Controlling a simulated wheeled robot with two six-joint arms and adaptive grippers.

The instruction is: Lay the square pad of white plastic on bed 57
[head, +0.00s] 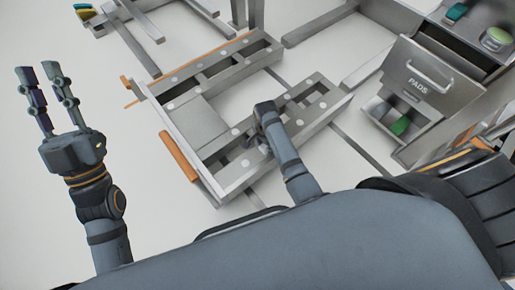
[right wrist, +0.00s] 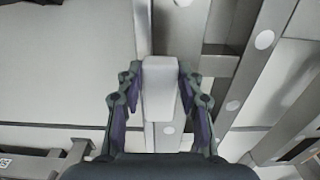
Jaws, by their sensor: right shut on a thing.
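My right gripper (right wrist: 160,76) is shut on a white square pad (right wrist: 159,98), gripped by its two sides. In the head view my right gripper (head: 256,140) is low over the grey metal frame, and the pad is hidden or too small to tell there. The wrist view shows the pad in front of a metal bar with white round spots; I cannot tell whether it touches. The frame (head: 215,165) has several bars with white round spots. No number 57 is legible, so I cannot tell which part is bed 57. My left gripper (head: 39,76) is open and empty, left of the frame.
A cabinet at the right has an open drawer (head: 413,85) marked PADS with a green piece (head: 401,126) inside. A teal piece (head: 456,13) and a round green item (head: 496,38) are on top. Orange handles (head: 179,156) edge the frame.

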